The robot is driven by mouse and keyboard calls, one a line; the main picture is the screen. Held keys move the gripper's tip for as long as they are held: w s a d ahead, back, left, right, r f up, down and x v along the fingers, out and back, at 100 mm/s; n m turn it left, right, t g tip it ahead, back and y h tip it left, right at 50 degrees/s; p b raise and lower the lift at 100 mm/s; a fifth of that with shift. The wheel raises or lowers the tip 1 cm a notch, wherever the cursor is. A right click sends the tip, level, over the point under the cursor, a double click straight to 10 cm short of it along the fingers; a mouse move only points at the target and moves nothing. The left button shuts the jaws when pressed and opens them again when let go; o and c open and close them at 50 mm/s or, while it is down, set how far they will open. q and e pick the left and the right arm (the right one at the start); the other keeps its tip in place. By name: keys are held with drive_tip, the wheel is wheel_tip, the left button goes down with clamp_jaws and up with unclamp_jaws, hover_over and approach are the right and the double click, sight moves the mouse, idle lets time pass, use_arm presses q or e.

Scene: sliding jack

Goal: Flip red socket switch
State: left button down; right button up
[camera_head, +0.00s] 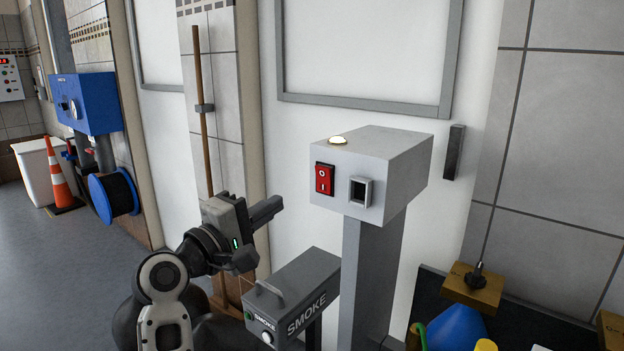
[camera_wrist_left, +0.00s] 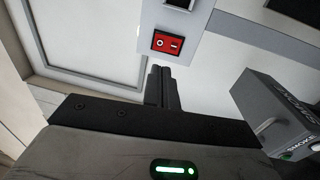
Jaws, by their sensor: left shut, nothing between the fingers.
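The red socket switch (camera_head: 325,178) is a rocker marked I and O on the front of a light grey box (camera_head: 400,160) on a grey post. In the left wrist view the switch (camera_wrist_left: 167,42) is just beyond the shut fingertips (camera_wrist_left: 161,72). My right gripper does not show.
A black socket (camera_head: 360,191) is right of the switch. A blue cone-like object (camera_head: 456,328) is at the lower right. Open floor (camera_head: 50,270) lies at the left.

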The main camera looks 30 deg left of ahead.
sight(322, 173)
use_arm(q)
drive_tip(key=w, duration=0.3)
drive_tip(key=w+r, duration=0.1)
drive_tip(key=w, duration=0.3)
drive_tip(key=w+d+p, duration=0.1)
drive_tip(key=w, duration=0.3)
drive_tip(key=shift+w+r, duration=0.2)
drive_tip(key=shift+w, duration=0.05)
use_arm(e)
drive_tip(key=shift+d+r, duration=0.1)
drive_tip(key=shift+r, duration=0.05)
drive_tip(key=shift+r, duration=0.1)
